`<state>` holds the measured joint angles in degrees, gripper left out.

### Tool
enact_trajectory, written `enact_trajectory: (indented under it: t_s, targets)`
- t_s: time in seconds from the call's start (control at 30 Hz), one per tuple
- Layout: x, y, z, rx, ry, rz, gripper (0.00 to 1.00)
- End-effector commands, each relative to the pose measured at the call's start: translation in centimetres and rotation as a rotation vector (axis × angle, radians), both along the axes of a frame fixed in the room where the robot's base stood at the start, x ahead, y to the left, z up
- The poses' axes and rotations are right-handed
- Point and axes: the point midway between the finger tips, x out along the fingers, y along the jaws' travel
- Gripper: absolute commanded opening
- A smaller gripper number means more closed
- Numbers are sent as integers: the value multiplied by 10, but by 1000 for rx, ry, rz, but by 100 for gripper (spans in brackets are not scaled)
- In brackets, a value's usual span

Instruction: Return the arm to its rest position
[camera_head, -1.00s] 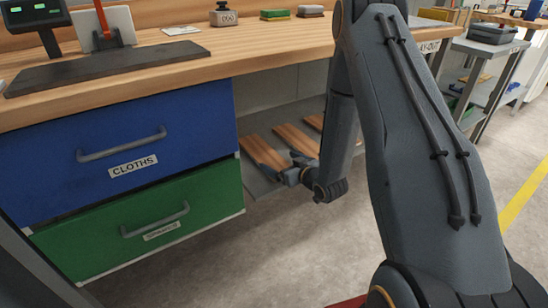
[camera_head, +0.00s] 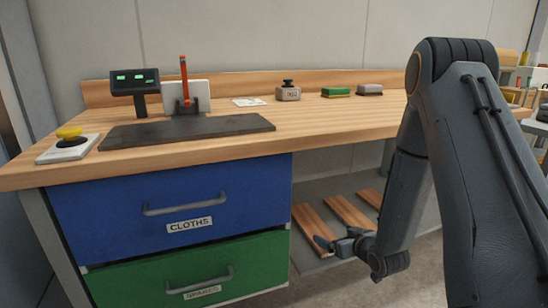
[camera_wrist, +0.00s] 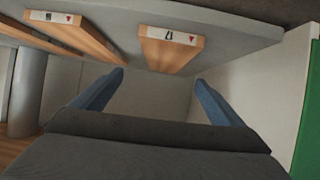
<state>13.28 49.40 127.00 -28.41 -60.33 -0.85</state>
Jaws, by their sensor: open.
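My arm (camera_head: 468,170) is bent in front of the right part of the workbench, its elbow high and its forearm hanging down. My gripper (camera_head: 325,242) is low, at the front of the lower shelf beside the blue and green drawers. In the wrist view my gripper (camera_wrist: 160,78) has its two blue fingers wide apart with nothing between them. Beyond the fingertips is the labelled end of a wooden board (camera_wrist: 172,52). I cannot tell how far the fingers are from it.
The lower shelf (camera_head: 309,193) carries wooden boards (camera_head: 349,212). Left of it are the blue drawer (camera_head: 120,215) and green drawer (camera_head: 150,270), both shut. The benchtop (camera_head: 225,146) holds a dark mat (camera_head: 190,131), a stamp-like block (camera_head: 288,93) and a yellow button (camera_head: 69,133).

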Motion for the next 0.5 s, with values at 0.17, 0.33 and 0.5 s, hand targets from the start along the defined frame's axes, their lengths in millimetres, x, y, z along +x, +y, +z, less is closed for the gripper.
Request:
enact_trajectory:
  t_s: [0.17,0.33,0.5]
  targets:
    - [-19,-3,34,-77,166,-67,93]
    - [-57,-2,61,-117,335,-136,93]
    - [-110,4,88,-127,504,-199,93]
